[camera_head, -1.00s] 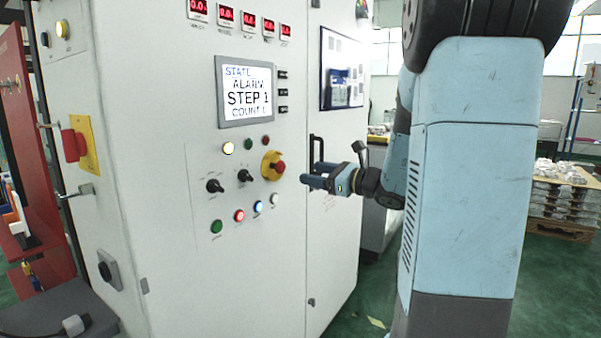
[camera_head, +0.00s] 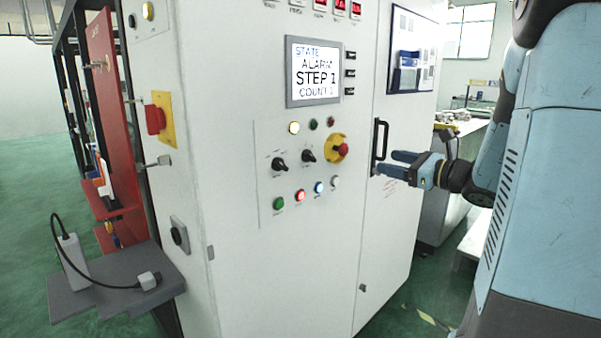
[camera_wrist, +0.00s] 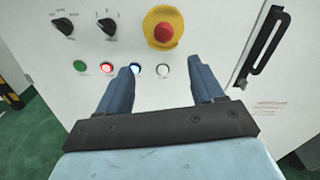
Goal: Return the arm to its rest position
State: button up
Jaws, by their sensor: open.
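My gripper (camera_head: 392,163) is open and empty in the head view, held in front of the white control cabinet (camera_head: 235,240), close to its black door handle (camera_head: 380,139). My blue arm reaches in from the right side. In the wrist view my two blue fingers (camera_wrist: 160,88) stand apart with nothing between them. They point toward the cabinet's panel, below the red emergency button on its yellow plate (camera_wrist: 163,30). The black handle (camera_wrist: 263,45) is to the right of the fingers there. The gap between fingertips and cabinet is hard to judge.
A red switch (camera_head: 155,119) sticks out of the cabinet's left side. A grey shelf (camera_head: 105,292) with a corded device juts out at lower left. A table with parts (camera_head: 470,127) stands behind. Green floor is open at far left.

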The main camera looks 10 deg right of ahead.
jog(key=s+a+f+n+g+h, duration=0.1)
jog(key=s+a+f+n+g, duration=0.2)
jog(key=s+a+n+g, duration=0.8)
jog(key=s+n+t+h, duration=0.2)
jog(key=s+n+h, duration=0.7)
jog(key=s+n, duration=0.4)
jog(key=shift+f+n+h, duration=0.2)
jog(key=shift+n+h, duration=0.2)
jog(key=shift+n, duration=0.6)
jog(key=shift+d, duration=0.1)
jog(key=shift+c, duration=0.2)
